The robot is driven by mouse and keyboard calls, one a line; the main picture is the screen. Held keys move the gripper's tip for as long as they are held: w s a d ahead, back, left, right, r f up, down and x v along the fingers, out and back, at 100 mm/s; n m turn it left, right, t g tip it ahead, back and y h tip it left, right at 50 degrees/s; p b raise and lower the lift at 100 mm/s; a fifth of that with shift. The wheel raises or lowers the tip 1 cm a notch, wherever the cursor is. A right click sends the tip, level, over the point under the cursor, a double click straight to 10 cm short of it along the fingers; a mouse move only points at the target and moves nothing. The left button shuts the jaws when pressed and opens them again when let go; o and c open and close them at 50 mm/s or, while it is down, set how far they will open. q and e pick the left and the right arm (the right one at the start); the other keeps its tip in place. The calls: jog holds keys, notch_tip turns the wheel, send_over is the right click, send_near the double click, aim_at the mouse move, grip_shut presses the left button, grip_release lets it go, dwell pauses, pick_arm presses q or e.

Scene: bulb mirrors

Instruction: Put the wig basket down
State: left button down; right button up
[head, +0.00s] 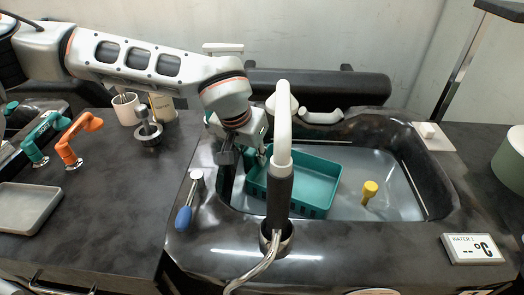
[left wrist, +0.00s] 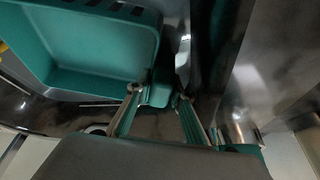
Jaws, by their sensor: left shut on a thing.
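The wig basket (head: 318,178) is a teal open tray with slotted sides, within the sink basin and roughly level. I cannot tell whether its underside touches the basin floor. My left gripper (head: 258,157) reaches down at its left back side, shut on its edge. In the left wrist view the basket (left wrist: 95,58) fills the upper left, and its corner lies between the fingertips of the left gripper (left wrist: 160,93). The tap hides part of the basket in the head view. My right gripper is not in view.
The tap (head: 281,190) stands in front of the basket. A yellow plug-like piece (head: 370,191) stands in the basin (head: 400,195) to the right, with clear room around it. A blue-handled lever (head: 185,212) is at the left rim.

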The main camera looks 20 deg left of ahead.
pick_arm(q)
jog(key=shift+f, duration=0.2)
jog(key=w, duration=0.2)
jog(key=w+d+b, duration=0.1)
jog(key=w, duration=0.1)
jog(key=shift+f, duration=0.7)
jog(key=shift+a+r, duration=0.1)
jog(key=shift+r, duration=0.1)
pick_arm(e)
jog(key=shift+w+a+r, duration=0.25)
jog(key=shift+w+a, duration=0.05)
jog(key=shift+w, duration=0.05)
pick_arm(q)
jog(key=shift+f, duration=0.1)
jog(key=c, duration=1.8)
grip_release()
jog(key=shift+f, duration=0.1)
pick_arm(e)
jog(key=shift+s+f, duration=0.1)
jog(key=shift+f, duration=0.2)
